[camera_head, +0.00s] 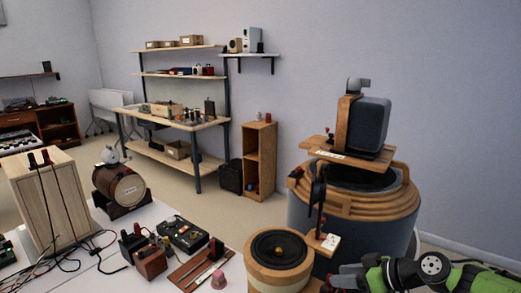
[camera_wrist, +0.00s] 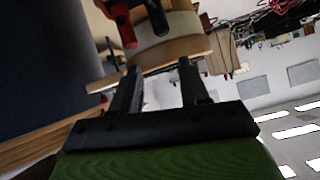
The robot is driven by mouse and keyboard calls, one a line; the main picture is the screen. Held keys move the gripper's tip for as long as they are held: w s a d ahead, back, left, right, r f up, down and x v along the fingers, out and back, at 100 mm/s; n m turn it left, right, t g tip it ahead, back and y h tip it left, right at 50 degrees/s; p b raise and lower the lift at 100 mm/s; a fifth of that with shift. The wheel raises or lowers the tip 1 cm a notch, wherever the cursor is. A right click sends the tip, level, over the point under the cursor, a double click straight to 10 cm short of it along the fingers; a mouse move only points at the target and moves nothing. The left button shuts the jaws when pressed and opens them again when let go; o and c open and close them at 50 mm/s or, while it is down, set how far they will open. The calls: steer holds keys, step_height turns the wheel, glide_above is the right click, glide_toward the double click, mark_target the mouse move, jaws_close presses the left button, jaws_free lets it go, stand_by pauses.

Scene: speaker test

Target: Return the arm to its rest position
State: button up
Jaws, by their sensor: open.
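My green arm (camera_head: 405,270) with a black round joint lies low at the right of the head view, beside the big drum-shaped speaker (camera_head: 395,230). Its end reaches left toward the small round speaker (camera_head: 278,250). In the wrist view my gripper (camera_wrist: 158,88) shows two black fingers standing apart with nothing held between them. That view looks upside down, with ceiling lights at the lower right. A tan round body (camera_wrist: 170,42) lies beyond the fingertips, with red and black parts in front of it. I cannot tell whether the fingers touch anything.
The white table (camera_head: 100,275) is crowded with small boxes, cables and a wooden cabinet (camera_head: 50,200). A dark box speaker (camera_head: 368,128) sits atop the big drum. A workbench (camera_head: 175,120) and shelves stand farther back, with clear floor before them.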

steer(key=s+a+r+m+g+h+p, duration=0.1)
steer(key=s+a+r+g+h, duration=0.1)
steer(key=s+a+r+h, duration=0.3)
steer(key=s+a+r+m+g+h+p, duration=0.1)
steer(key=s+a+p, duration=0.15)
steer(key=s, duration=0.35)
steer(key=s+d+r+m+t+h+p, duration=0.1)
steer(key=s+r+m, duration=0.2)
steer(key=s, duration=0.6)
steer(key=s+r+m+h+p, duration=0.1)
steer(key=s+r+m+h, duration=0.1)
steer(key=s, duration=0.7)
steer(key=shift+d+r+m+t, duration=0.4)
steer(key=shift+r+m, duration=0.3)
steer(key=shift+r, duration=0.2)
